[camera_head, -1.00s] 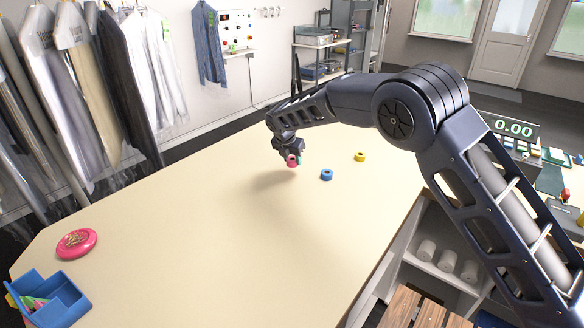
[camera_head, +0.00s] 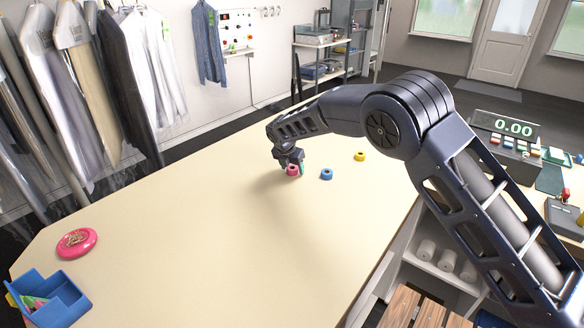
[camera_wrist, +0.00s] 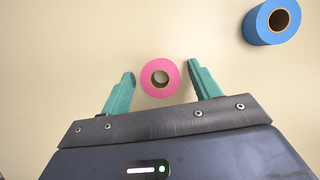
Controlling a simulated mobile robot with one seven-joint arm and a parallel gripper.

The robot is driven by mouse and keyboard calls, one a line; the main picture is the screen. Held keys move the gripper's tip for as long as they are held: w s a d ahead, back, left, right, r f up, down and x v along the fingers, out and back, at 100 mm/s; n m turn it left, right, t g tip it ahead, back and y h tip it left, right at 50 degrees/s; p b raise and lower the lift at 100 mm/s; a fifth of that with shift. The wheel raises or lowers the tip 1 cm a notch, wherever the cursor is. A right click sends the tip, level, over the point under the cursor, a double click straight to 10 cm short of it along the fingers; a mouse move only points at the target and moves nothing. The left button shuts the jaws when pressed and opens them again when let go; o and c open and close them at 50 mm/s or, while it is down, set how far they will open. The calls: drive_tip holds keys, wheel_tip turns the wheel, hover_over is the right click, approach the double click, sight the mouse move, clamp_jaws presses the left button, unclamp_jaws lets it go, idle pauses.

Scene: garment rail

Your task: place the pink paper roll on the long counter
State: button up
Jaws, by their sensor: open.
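The pink paper roll (camera_head: 292,170) stands upright on the long counter (camera_head: 200,230), its hole facing up. My gripper (camera_head: 294,167) is low over the counter at the roll. In the wrist view the pink roll (camera_wrist: 160,78) is between the two teal fingers of my gripper (camera_wrist: 160,85), with a visible gap on each side. The fingers are open and do not touch it.
A blue roll (camera_head: 326,174) stands just right of the pink one, and a yellow roll (camera_head: 360,156) is farther right. A pink round dish (camera_head: 77,243) and a blue tray (camera_head: 48,298) are at the left end. The counter's middle is clear.

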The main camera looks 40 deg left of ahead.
drive_tip(key=v, duration=1.2)
drive_tip(key=shift+r, duration=0.2)
drive_tip(key=shift+w, duration=0.1)
